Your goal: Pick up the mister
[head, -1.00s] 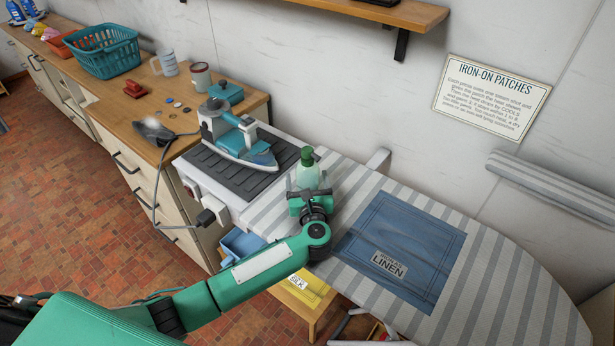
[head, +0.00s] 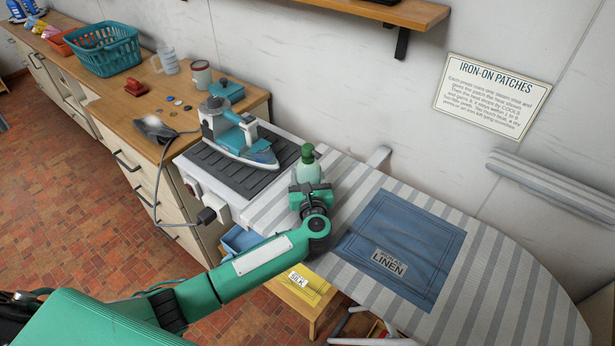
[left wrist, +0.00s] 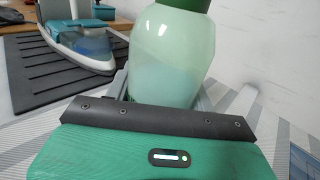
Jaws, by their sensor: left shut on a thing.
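The mister is a pale green bottle (head: 308,170) with a dark green top, upright at the left end of the striped ironing board (head: 480,283). My left gripper (head: 312,187) is shut on the mister's lower part. In the left wrist view the mister (left wrist: 172,55) stands between the fingers, with its base hidden behind the gripper body. I cannot tell whether its base touches the board. My right gripper is not in view.
A teal and white iron (head: 236,135) rests on a dark ribbed mat just left of the mister. A blue linen cloth (head: 402,245) lies on the board to the right. A wall shelf (head: 385,14) is above. The board's right end is clear.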

